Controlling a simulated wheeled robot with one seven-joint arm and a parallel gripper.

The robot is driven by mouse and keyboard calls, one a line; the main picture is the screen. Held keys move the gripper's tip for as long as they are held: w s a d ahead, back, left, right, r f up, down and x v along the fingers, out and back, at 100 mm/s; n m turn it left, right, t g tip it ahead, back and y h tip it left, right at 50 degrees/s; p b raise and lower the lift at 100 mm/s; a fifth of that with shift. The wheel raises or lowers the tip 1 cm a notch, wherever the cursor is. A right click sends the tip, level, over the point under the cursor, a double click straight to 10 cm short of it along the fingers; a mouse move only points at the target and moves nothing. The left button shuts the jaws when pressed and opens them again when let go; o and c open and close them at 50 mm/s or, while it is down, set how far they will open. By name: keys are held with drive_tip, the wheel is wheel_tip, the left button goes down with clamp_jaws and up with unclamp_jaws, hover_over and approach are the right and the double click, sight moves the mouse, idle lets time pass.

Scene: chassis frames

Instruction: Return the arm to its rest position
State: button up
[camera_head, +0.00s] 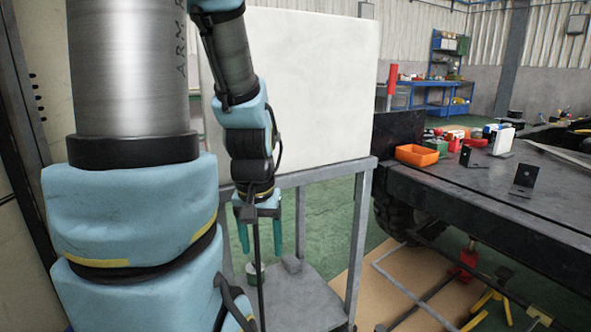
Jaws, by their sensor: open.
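My arm fills the left of the head camera view, with its light blue covers and metal links. My gripper (260,236) hangs at the end of the arm, pointing down. Its two green fingers are apart, with nothing seen held between them. A thin dark rod or cable runs down between the fingers in the picture. The gripper appears in front of a grey metal stand (358,245), over its lower shelf (310,300). I cannot tell the exact depth between them.
A large white panel (310,85) stands behind my arm. A dark chassis table (480,205) on the right bears an orange bin (416,155), black brackets (525,178) and small parts. A blue workbench (430,90) stands far back. Green floor shows between stand and chassis.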

wheel_tip(320, 180, up, 22)
drive_tip(key=p, duration=2)
drive_tip(key=shift+f, duration=0.25)
